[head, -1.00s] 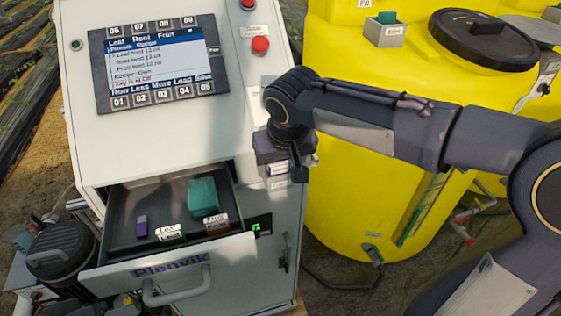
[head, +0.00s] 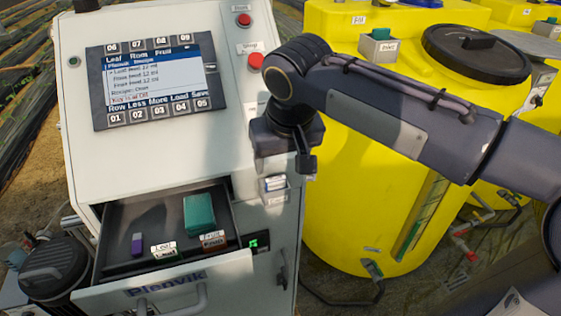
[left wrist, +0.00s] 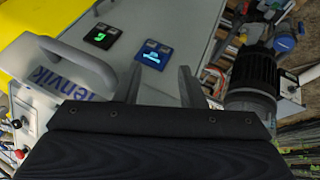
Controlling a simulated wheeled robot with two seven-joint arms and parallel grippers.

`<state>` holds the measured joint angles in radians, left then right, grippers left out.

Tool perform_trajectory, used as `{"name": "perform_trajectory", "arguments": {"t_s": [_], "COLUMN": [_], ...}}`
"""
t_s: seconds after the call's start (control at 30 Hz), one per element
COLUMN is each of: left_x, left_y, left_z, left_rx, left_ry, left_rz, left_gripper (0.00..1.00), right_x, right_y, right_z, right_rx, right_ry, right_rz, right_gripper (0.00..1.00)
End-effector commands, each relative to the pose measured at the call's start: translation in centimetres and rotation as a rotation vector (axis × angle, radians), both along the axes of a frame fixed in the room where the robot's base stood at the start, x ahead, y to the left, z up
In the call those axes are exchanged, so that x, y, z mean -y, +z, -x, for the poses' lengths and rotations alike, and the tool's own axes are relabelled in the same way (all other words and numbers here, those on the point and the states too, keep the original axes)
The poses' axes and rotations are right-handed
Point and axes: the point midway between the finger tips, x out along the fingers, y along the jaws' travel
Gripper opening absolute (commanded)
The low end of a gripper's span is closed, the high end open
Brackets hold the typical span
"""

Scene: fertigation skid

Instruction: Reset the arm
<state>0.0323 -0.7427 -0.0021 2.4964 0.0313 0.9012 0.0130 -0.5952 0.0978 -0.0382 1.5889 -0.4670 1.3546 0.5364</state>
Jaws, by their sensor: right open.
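My right gripper (head: 288,165) hangs from the right arm in the head view, in front of the right edge of the white cabinet (head: 240,150). Its jaws point down, apart, and I see nothing between them. My left gripper (left wrist: 162,88) shows in the left wrist view with two grey fingers spread and nothing between them. The left arm is not clear in the head view.
The cabinet's drawer (head: 120,215) is pulled out, holding a teal block (head: 199,214) and a purple piece (head: 137,244). A yellow tank (head: 350,220) stands to the right. A dark motor (left wrist: 252,80) is near the left gripper.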

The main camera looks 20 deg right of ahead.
Motion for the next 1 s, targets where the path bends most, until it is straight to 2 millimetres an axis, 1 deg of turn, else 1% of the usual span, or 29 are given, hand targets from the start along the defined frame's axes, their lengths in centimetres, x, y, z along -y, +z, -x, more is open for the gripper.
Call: {"name": "perform_trajectory", "arguments": {"t_s": [0.27,0.37,0.47,0.5,0.57,0.6,0.67,0.7,0.8,0.9,1.0], "left_x": [0.0,0.0,0.0,0.0,0.0,0.0,0.0,0.0,0.0,0.0,0.0], "left_y": [0.0,0.0,0.0,0.0,0.0,0.0,0.0,0.0,0.0,0.0,0.0], "left_z": [0.0,0.0,0.0,0.0,0.0,0.0,0.0,0.0,0.0,0.0,0.0], "left_rx": [0.0,0.0,0.0,0.0,0.0,0.0,0.0,0.0,0.0,0.0,0.0], "left_ry": [0.0,0.0,0.0,0.0,0.0,0.0,0.0,0.0,0.0,0.0,0.0], "left_rz": [0.0,0.0,0.0,0.0,0.0,0.0,0.0,0.0,0.0,0.0,0.0], "left_gripper": [0.36,0.36,0.36,0.36,0.36,0.36,0.36,0.36,0.36,0.36,0.36], "right_x": [0.0,0.9,3.4,4.5,6.1,7.0,7.8,8.1,8.2,7.9,7.6], "right_y": [0.0,-0.4,-1.8,-2.7,-4.2,-5.4,-7.1,-8.2,-10.7,-12.6,-13.7], "right_z": [0.0,0.6,2.7,4.1,6.5,8.1,10.6,12.1,15.2,17.1,18.1], "right_rx": [0.0,-0.004,-0.015,-0.017,-0.014,-0.008,0.011,0.025,0.067,0.105,0.128], "right_ry": [-0.001,-0.002,-0.005,-0.006,-0.013,-0.018,-0.031,-0.041,-0.071,-0.099,-0.115], "right_rz": [-0.001,-0.02,-0.072,-0.105,-0.161,-0.197,-0.249,-0.279,-0.337,-0.372,-0.388], "right_gripper": [0.64,0.64,0.64,0.64,0.64,0.64,0.64,0.64,0.64,0.64,0.64]}}
